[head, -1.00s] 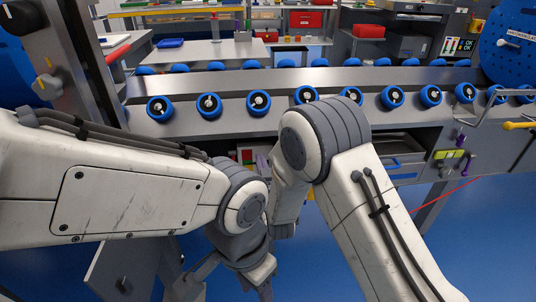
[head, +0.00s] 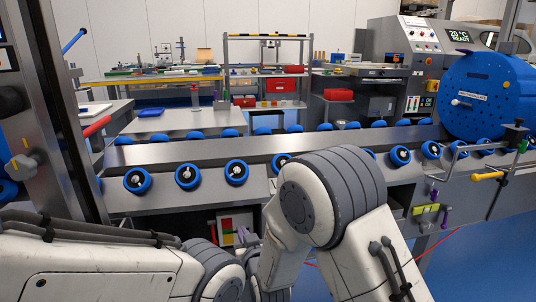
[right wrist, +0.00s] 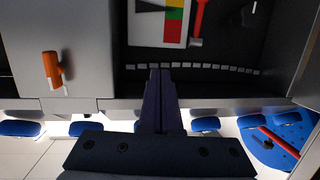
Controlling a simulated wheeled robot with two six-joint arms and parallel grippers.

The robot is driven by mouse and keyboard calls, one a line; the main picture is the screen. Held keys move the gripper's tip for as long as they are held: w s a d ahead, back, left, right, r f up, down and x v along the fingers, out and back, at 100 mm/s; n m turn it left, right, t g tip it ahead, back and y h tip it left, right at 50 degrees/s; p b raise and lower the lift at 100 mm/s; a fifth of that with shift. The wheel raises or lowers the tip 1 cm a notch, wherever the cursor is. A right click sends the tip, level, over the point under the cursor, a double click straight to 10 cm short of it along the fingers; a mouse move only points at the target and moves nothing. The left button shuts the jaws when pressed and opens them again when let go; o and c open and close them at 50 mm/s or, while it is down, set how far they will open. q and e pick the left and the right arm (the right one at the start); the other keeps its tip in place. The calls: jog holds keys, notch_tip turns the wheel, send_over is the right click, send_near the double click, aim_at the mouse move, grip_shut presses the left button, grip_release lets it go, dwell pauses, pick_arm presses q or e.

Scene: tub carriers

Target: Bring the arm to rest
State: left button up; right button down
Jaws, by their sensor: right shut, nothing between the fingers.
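My right arm (head: 335,200) is folded in front of the conveyor in the head view, its bulky grey-and-white joint nearest the line. Its gripper is hard to make out there, hidden behind the arm. In the right wrist view my right gripper (right wrist: 160,72) has its two dark fingers together, with nothing between them. The fingers point toward a dark recess (right wrist: 225,50) in a grey cabinet front. My left arm (head: 90,268) lies low along the left edge of the head view. Its gripper is out of view.
A grey conveyor (head: 270,150) with blue wheels runs across in front of me. A large blue drum (head: 485,95) stands at its right end. A yellow handle (head: 487,176) juts out at the right. An orange handle (right wrist: 52,68) is on the cabinet. Blue floor (head: 480,245) is clear at right.

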jog(key=s+d+r+n+g+h, duration=0.1)
jog(key=s+d+g, duration=0.35)
jog(key=s, duration=0.75)
jog(key=s+d+r+n+g+h, duration=0.15)
jog(key=s+d+g, duration=0.3)
jog(key=s, duration=0.75)
jog(key=s+d+r+n+g+h, duration=0.15)
jog(key=s+d+g, duration=0.35)
jog(key=s, duration=0.7)
notch_tip(320, 180, up, 33)
jog(key=a+p, duration=0.1)
jog(key=p, duration=3.3)
jog(key=shift+w+a+f+m+g, duration=0.2)
jog(key=shift+w+m+g, duration=0.1)
jog(key=shift+w, duration=0.15)
